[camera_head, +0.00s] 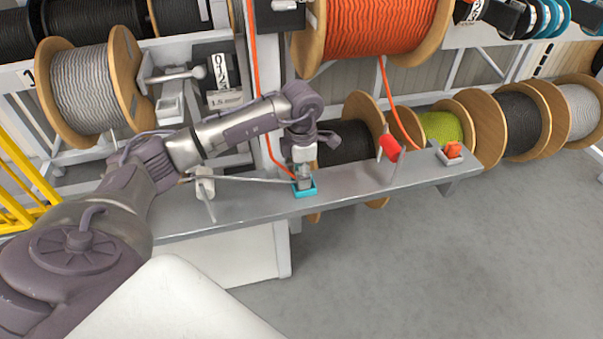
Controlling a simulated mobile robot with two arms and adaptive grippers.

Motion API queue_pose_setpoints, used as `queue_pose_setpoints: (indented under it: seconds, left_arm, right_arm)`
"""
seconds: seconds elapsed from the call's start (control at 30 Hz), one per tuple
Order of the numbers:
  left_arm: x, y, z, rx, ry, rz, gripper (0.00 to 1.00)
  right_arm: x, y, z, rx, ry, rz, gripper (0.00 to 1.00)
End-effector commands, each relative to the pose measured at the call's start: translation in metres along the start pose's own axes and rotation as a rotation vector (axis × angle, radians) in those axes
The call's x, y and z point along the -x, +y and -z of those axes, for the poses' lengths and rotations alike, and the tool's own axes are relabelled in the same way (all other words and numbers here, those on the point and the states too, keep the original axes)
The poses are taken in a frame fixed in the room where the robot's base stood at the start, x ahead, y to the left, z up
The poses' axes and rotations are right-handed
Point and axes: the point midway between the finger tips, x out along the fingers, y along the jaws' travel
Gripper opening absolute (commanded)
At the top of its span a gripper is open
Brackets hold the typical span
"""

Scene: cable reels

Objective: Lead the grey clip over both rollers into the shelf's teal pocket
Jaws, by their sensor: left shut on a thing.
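My left gripper (303,170) points down at the teal pocket (312,190) on the shelf (245,203). It is shut on the grey clip (304,183), which is small, partly hidden by the fingers and at the pocket's opening. I cannot tell whether it touches the bottom. A grey cable runs left from the clip to a pale roller (205,184) on the shelf, partly behind my arm. The grey cable's reel (85,88) hangs at upper left. A red roller (389,149) stands further right on the shelf. My right gripper is out of view.
An orange clip (453,148) sits in a pale pocket at the shelf's right end. An orange cable hangs down just behind my gripper, and another comes from the big orange reel (372,27). Several reels stand behind the shelf. The floor (450,265) at right is clear.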

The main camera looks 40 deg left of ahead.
Motion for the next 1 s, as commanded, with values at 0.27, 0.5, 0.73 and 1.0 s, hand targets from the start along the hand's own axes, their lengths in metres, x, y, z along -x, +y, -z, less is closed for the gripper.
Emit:
queue_pose_setpoints:
  seconds: [0.27, 0.5, 0.73, 1.0]
  left_arm:
    - [0.0, 0.0, 0.0, 0.0, 0.0, 0.0, 0.62]
    - [0.0, 0.0, 0.0, 0.0, 0.0, 0.0, 0.62]
    - [0.021, 0.001, -0.001, 0.0, -0.004, -0.004, 0.62]
    - [0.079, 0.001, -0.001, 0.001, -0.003, -0.004, 0.62]
  right_arm:
    - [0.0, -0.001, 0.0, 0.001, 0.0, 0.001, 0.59]
    - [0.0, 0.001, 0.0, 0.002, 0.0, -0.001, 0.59]
    - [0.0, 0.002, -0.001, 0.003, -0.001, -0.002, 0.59]
    - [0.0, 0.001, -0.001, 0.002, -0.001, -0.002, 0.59]
